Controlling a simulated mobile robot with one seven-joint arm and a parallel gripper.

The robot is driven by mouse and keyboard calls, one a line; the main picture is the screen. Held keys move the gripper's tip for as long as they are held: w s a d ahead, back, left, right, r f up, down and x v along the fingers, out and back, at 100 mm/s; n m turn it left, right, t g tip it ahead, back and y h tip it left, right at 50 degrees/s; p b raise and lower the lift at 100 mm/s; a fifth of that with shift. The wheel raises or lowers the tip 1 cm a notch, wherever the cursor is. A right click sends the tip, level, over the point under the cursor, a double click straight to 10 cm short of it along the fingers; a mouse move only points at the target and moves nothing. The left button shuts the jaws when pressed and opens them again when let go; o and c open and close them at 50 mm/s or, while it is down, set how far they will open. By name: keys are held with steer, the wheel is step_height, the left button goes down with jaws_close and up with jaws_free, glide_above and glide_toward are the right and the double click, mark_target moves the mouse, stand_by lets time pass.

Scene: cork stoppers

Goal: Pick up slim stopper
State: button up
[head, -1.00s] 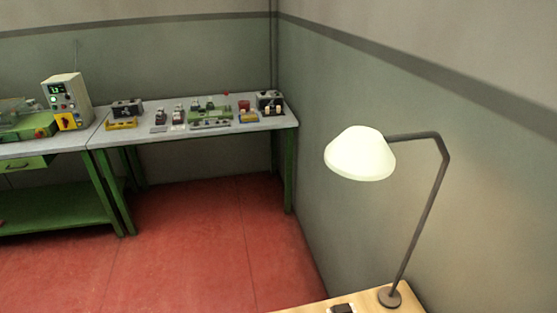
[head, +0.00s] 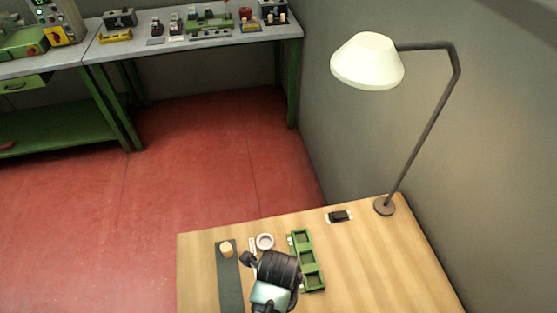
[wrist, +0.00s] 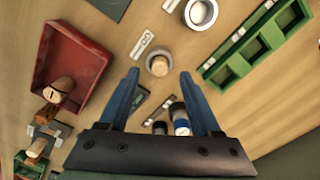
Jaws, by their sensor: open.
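Several pale cork stoppers show; I cannot tell for sure which is the slim one. One cork (wrist: 159,66) stands in a small round holder between and just beyond my fingertips in the wrist view. Another cork (wrist: 61,87) with a dark mark lies in the red tray (wrist: 96,62) at left. A darker brown cork (wrist: 46,115) and a pale one (wrist: 36,148) are at lower left. In the head view a cork (head: 226,249) stands on the dark strip (head: 230,285). My gripper (wrist: 160,74) is open and empty above the table, blue fingers apart.
A green tray with compartments (head: 294,246) lies right of a white ring (head: 265,241). A blue-and-white cylinder (wrist: 181,120) is near my right finger. A lamp (head: 384,206) stands at the table's back right, beside a small dark block (head: 340,216). The table's right side is clear.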

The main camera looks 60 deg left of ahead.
steer(key=shift+f, duration=1.45)
jaws_close()
